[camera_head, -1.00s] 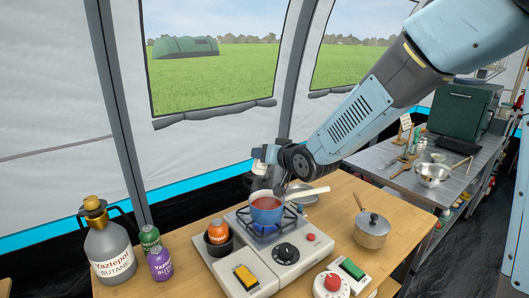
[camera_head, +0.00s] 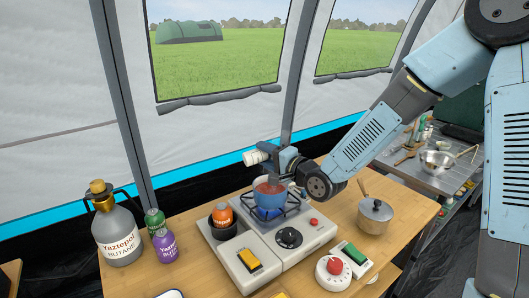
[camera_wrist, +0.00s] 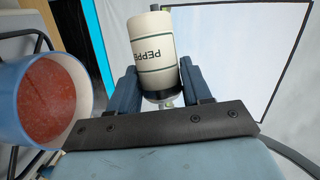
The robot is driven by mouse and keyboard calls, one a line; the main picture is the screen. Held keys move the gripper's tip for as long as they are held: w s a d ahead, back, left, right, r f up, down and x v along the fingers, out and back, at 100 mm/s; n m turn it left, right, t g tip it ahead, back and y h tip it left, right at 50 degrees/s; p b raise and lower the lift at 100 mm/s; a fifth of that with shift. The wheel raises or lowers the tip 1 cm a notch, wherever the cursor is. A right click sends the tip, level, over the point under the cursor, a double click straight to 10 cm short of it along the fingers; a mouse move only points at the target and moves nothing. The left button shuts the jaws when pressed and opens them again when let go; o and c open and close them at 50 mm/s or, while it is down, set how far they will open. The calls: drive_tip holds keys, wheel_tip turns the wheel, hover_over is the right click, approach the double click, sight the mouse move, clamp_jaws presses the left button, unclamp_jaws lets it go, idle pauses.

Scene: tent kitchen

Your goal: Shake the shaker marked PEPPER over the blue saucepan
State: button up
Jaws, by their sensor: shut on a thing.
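The cream shaker marked PEPPER (camera_wrist: 153,50) is between the two dark blue fingers of my gripper (camera_wrist: 160,84) in the wrist view, and the gripper is shut on it. In the head view my gripper (camera_head: 277,160) holds the shaker (camera_head: 254,157) tipped on its side, up behind the blue saucepan. The blue saucepan (camera_head: 269,199) stands on the camp stove's burner and holds a red sauce. It also shows at the left of the wrist view (camera_wrist: 8,108), beside the gripper. My arm hides part of the pan's handle side.
The camp stove (camera_head: 248,262) has a yellow switch and black knob. A lidded steel pot (camera_head: 375,215) is to the right. A butane bottle (camera_head: 118,232) and small canisters stand at left.

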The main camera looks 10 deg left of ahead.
drive_tip(key=m, duration=0.2)
drive_tip(key=f+m+t+y, duration=0.1)
drive_tip(key=m, duration=0.1)
drive_tip(key=shift+d+m, duration=0.1)
drive_tip(key=shift+m, duration=0.3)
drive_tip(key=m, duration=0.1)
drive_tip(key=m+t, duration=0.1)
drive_tip(key=m, duration=0.3)
drive_tip(key=shift+w+f+t+y, duration=0.1)
drive_tip(key=shift+f+t+y, duration=0.2)
drive_tip(key=shift+t, duration=0.1)
drive_tip(key=shift+m, duration=0.3)
drive_tip(key=shift+r, duration=2.25)
drive_tip(key=shift+f, duration=2.3)
